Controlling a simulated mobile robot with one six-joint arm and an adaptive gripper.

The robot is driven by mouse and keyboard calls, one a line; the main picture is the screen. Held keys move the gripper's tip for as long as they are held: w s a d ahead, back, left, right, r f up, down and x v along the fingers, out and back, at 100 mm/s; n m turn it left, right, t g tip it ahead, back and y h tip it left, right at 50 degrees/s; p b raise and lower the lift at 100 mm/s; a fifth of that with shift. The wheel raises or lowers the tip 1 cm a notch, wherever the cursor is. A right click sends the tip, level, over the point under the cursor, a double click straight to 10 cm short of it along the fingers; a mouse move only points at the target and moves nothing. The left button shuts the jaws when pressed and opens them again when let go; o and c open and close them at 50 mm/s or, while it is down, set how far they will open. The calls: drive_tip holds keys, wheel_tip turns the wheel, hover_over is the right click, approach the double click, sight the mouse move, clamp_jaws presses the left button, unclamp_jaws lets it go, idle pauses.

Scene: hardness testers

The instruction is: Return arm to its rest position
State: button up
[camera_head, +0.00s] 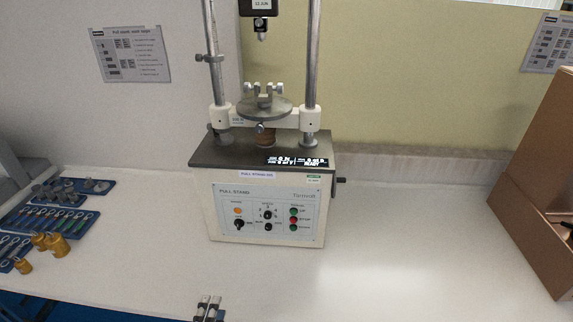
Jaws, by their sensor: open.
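My gripper (208,306) shows at the bottom edge, left of the middle, with only its two fingertips in view. The fingers stand slightly apart with nothing visible between them. The rest of my arm is out of view. The gripper appears in front of the pull stand (268,210), a white and dark-topped machine with two metal columns and a round plate (264,108) between them.
Blue trays (95,187) with several small parts lie at the left. Several brass weights (56,244) stand by them. A brown cardboard box (540,170) stands at the right. The white bench (420,265) is clear between the stand and the box.

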drive_tip(key=w+a+r+m+g+y, duration=0.1)
drive_tip(key=w+r+m+g+y, duration=0.1)
drive_tip(key=w+r+m+g, duration=0.6)
drive_tip(key=w+d+r+m+y, duration=0.1)
drive_tip(key=w+d+r+y, duration=0.15)
drive_tip(key=r, duration=0.45)
drive_tip(key=w+d+r+m+y, duration=0.1)
drive_tip(key=w+d+r, duration=0.1)
drive_tip(key=d+r, duration=0.35)
drive_tip(key=s+d+r+m+g, duration=0.2)
drive_tip(key=s+d+r+m, duration=0.1)
drive_tip(key=s+d+r, duration=0.8)
drive_tip(key=s+d+f+m+g+h, duration=0.2)
drive_tip(key=s+d+m+g+h, duration=0.1)
drive_tip(key=s+d, duration=1.2)
drive_tip(key=shift+s+f+m+h, duration=0.3)
drive_tip(key=shift+s+m+h, duration=0.2)
drive_tip(key=shift+m+h, duration=0.15)
